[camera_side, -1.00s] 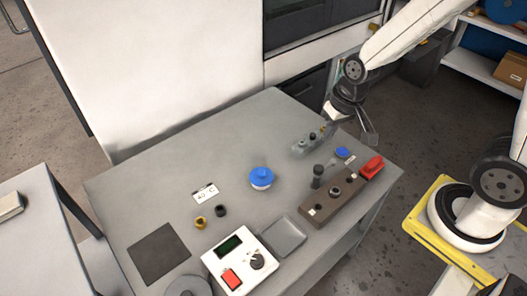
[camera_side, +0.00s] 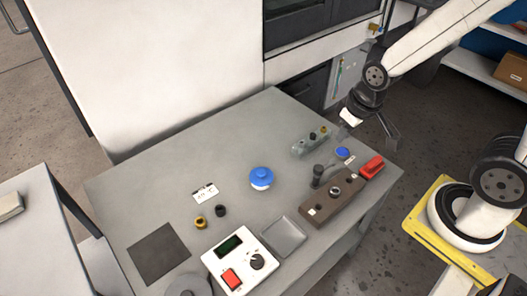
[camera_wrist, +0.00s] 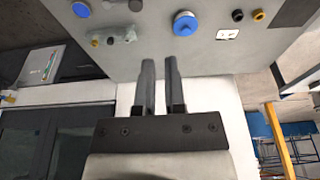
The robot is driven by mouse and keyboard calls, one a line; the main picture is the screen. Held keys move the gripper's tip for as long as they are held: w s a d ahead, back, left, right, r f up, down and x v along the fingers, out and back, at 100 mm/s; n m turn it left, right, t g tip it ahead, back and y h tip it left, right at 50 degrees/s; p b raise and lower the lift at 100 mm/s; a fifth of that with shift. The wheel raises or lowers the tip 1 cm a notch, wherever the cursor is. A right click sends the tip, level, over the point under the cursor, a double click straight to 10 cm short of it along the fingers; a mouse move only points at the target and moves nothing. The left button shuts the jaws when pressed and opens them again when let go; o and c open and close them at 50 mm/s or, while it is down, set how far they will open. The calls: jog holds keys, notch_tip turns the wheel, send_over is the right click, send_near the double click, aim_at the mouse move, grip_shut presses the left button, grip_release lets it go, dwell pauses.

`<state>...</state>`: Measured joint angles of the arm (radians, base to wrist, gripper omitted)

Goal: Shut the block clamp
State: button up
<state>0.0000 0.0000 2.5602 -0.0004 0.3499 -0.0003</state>
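The brown block (camera_side: 325,207) lies along the right front of the grey table; I take it to be the block clamp, though no label settles this. A black upright knob (camera_side: 317,173), a silver nut (camera_side: 337,191) and a red handle (camera_side: 372,166) show at it, the handle at its right end. I cannot tell whether its clamp is open or shut. My gripper (camera_side: 392,142) hangs above and beyond the red handle, near the table's right edge, apart from it. In the wrist view its two fingers (camera_wrist: 159,63) stand slightly apart with nothing between them.
A blue-topped round part (camera_side: 261,178), a control box (camera_side: 238,262), a tray (camera_side: 283,236) and two small rings stand on the table. The table's middle left is mostly clear.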

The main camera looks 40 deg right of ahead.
jog(key=o, duration=0.7)
jog(key=shift+w+f, duration=0.1)
jog(key=shift+w, duration=0.05)
jog(key=shift+o, duration=0.7)
jog(key=shift+w+d+f, duration=0.15)
jog(key=shift+w+f, duration=0.05)
jog(key=shift+w, duration=0.05)
jog(key=n+g, duration=0.2)
jog(key=g, duration=0.1)
send_over(319, 168)
notch_tip(319, 168, down, 14)
jog(key=shift+f, duration=0.5)
jog(key=shift+f, duration=0.15)
jog(key=shift+f, duration=3.7)
